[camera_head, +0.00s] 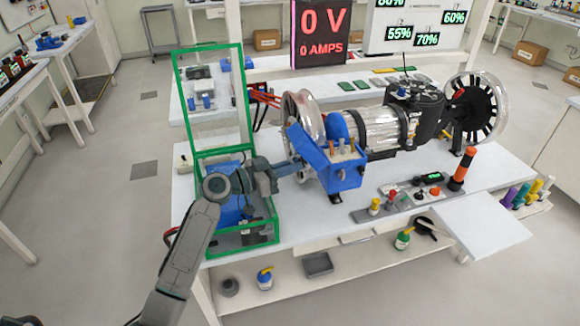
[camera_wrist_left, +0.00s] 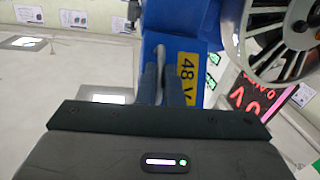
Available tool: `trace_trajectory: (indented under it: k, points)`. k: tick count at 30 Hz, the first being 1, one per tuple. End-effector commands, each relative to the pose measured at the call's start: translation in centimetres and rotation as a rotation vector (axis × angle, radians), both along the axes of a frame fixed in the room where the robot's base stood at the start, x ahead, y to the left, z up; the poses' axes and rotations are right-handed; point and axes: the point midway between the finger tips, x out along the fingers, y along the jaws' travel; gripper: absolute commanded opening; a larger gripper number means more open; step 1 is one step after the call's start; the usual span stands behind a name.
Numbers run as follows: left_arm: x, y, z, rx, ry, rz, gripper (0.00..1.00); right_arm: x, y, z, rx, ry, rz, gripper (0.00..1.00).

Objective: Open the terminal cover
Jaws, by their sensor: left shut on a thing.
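The blue terminal box (camera_head: 342,178) sits on the near side of the motor rig, with several copper-coloured posts (camera_head: 341,147) showing at its top. Its blue terminal cover (camera_head: 305,148) stands tilted up at the box's left side, so the posts are exposed. The cover also fills the upper middle of the left wrist view (camera_wrist_left: 180,22), beside a yellow 48 V label (camera_wrist_left: 188,78). My left gripper (camera_head: 296,167) reaches in from the left and is shut on the cover; its fingers (camera_wrist_left: 161,75) meet the blue part. The exact contact is partly hidden. My right gripper is not in view.
A green-framed case (camera_head: 277,222) with a raised clear lid stands left of the box, under my left arm.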

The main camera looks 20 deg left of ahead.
Motion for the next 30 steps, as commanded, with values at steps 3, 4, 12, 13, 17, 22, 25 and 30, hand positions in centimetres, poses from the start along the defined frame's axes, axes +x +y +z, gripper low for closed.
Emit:
trace_trajectory:
  k: [3, 4, 12, 13, 17, 22, 25, 30]
  points:
    - [0.0, -0.1, 0.8, 0.027, 0.015, -0.003, 0.00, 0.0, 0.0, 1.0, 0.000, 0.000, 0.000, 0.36]
    - [0.0, -0.1, 1.1, 0.041, 0.023, -0.003, 0.00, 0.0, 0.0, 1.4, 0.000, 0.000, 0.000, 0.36]
    - [0.2, -0.5, 2.9, 0.184, 0.122, -0.003, 0.00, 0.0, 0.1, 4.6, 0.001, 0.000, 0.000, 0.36]
    - [0.3, -0.5, 3.0, 0.195, 0.129, -0.003, 0.00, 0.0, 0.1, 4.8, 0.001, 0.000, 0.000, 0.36]
    - [0.3, -0.5, 2.9, 0.220, 0.148, 0.000, 0.00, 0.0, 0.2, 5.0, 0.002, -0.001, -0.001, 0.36]
    - [0.3, -0.5, 2.8, 0.223, 0.150, 0.000, 0.00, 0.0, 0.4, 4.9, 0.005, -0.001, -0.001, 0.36]
    - [0.3, -0.5, 2.8, 0.223, 0.150, 0.000, 0.00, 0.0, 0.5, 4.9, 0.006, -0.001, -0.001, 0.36]
    - [0.3, -0.5, 2.8, 0.222, 0.149, 0.001, 0.28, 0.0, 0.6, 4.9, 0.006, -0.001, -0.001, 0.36]
